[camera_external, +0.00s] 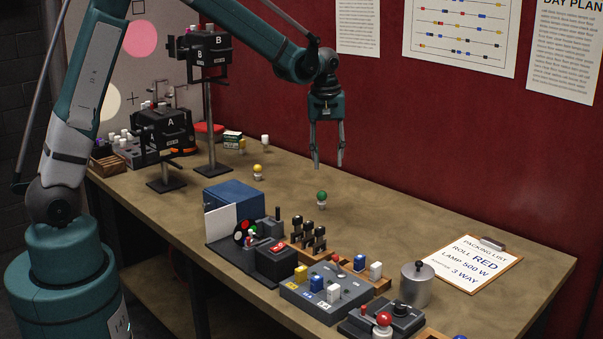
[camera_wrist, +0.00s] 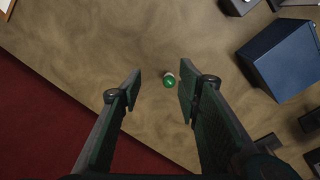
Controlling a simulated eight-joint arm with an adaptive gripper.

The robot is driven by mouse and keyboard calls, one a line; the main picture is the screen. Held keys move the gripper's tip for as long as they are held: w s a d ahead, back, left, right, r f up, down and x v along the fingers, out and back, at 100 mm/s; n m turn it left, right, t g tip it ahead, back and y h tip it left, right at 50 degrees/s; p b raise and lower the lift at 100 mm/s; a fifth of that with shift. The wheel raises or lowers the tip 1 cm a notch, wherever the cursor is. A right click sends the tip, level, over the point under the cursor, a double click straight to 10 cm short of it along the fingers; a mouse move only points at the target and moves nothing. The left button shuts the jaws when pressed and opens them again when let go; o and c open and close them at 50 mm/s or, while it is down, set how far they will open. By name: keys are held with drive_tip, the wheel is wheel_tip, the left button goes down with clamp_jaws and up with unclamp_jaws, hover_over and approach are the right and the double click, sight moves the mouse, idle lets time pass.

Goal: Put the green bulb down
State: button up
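The green bulb (camera_external: 321,196) stands upright on the table, its green globe above a pale base. In the wrist view the green bulb (camera_wrist: 169,81) shows between and beyond the fingers, nearer the right one. My gripper (camera_external: 328,165) is open and empty, pointing down above the table, higher than the bulb. In the wrist view my gripper (camera_wrist: 158,88) has its two fingers wide apart with nothing between them.
A yellow bulb (camera_external: 258,170) and a white bulb (camera_external: 265,140) stand farther back. A blue box (camera_external: 234,195), a switch panel (camera_external: 325,292) and a metal canister (camera_external: 416,284) line the near side. A clipboard (camera_external: 471,262) lies at right. Table around the bulb is clear.

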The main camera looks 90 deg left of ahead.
drive_tip(key=s+d+r+m+t, duration=0.1)
drive_tip(key=s+d+r+m, duration=0.15)
drive_tip(key=d+r, duration=0.45)
drive_tip(key=s+d+r+m+t, duration=0.1)
drive_tip(key=d+r+m, duration=0.15)
drive_tip(key=d, duration=0.85)
drive_tip(key=s+d+r+m+t, duration=0.1)
drive_tip(key=s+d+r+m, duration=0.2)
drive_tip(key=d, duration=0.6)
drive_tip(key=s+d+m+t, duration=0.1)
drive_tip(key=s+d+m, duration=0.3)
drive_tip(key=s+d, duration=0.4)
drive_tip(key=s+d+m+t, duration=0.2)
drive_tip(key=s+d+m, duration=0.3)
drive_tip(key=d, duration=0.9)
drive_tip(key=s, duration=0.3)
drive_tip(key=shift+s+d+m+t+h, duration=0.3)
drive_tip(key=shift+d, duration=0.05)
